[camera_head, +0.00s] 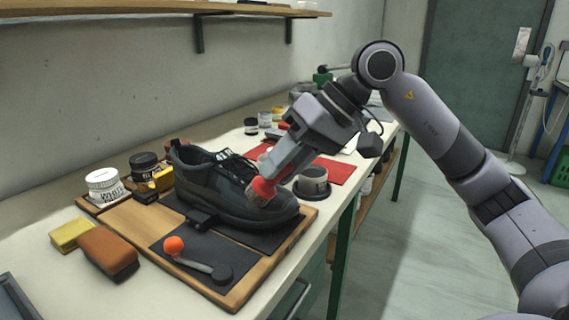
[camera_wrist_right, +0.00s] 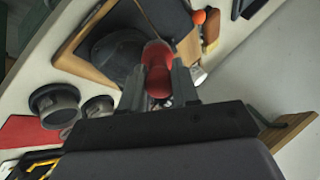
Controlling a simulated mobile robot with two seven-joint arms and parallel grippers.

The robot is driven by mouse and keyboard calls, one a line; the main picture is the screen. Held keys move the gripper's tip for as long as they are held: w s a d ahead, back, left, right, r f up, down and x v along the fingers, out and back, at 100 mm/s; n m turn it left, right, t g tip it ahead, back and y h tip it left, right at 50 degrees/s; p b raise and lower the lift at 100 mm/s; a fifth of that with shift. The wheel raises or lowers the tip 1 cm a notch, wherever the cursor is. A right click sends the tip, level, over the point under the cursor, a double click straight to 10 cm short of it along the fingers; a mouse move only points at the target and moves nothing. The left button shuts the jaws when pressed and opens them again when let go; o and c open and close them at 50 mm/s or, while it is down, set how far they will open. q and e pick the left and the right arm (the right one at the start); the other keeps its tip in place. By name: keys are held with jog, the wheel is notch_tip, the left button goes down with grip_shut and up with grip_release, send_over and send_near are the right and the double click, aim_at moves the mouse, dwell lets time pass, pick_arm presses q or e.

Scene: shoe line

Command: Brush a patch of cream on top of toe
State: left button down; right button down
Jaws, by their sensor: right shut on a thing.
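A black lace-up shoe (camera_head: 212,182) stands on a dark mat on the wooden board (camera_head: 133,232), its toe toward the right front. My right gripper (camera_head: 272,176) is above the toe, shut on a red-handled brush (camera_head: 263,188). The brush's pale head is down at the top of the toe and appears to touch it. In the right wrist view, the red handle (camera_wrist_right: 157,72) is between the fingers, with the dark toe (camera_wrist_right: 115,55) beside it. The gripper and brush hide part of the toe, and I cannot make out any cream there. My left gripper is not in view.
A round dark-sided jar (camera_head: 312,184) stands right of the shoe, near a red mat (camera_head: 335,171). An orange-knobbed tool (camera_head: 196,260) lies at the board's front. A brown block (camera_head: 108,252), a yellow sponge (camera_head: 71,234) and a white jar (camera_head: 103,185) are at the left.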

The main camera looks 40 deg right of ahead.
notch_tip(320, 180, up, 6)
jog(key=s+d+p, duration=0.1)
jog(key=s+p, duration=0.1)
jog(key=shift+f+p, duration=0.25)
jog(key=shift+p, duration=0.15)
jog(key=shift+s, duration=0.1)
jog(key=r, duration=0.1)
jog(key=r+p, duration=0.1)
jog(key=s, duration=0.1)
jog(key=shift+d+r+p, duration=0.25)
jog(key=shift+r+p, duration=0.05)
jog(key=shift+r, duration=0.1)
dwell(0.6)
jog(key=w+f+b, duration=0.1)
jog(key=f, duration=0.1)
jog(key=w+a+f+b, duration=0.1)
jog(key=f+b, duration=0.1)
jog(key=f, duration=0.1)
jog(key=f+b, duration=0.2)
jog(key=shift+w+a+f, duration=0.15)
jog(key=shift+w, duration=0.25)
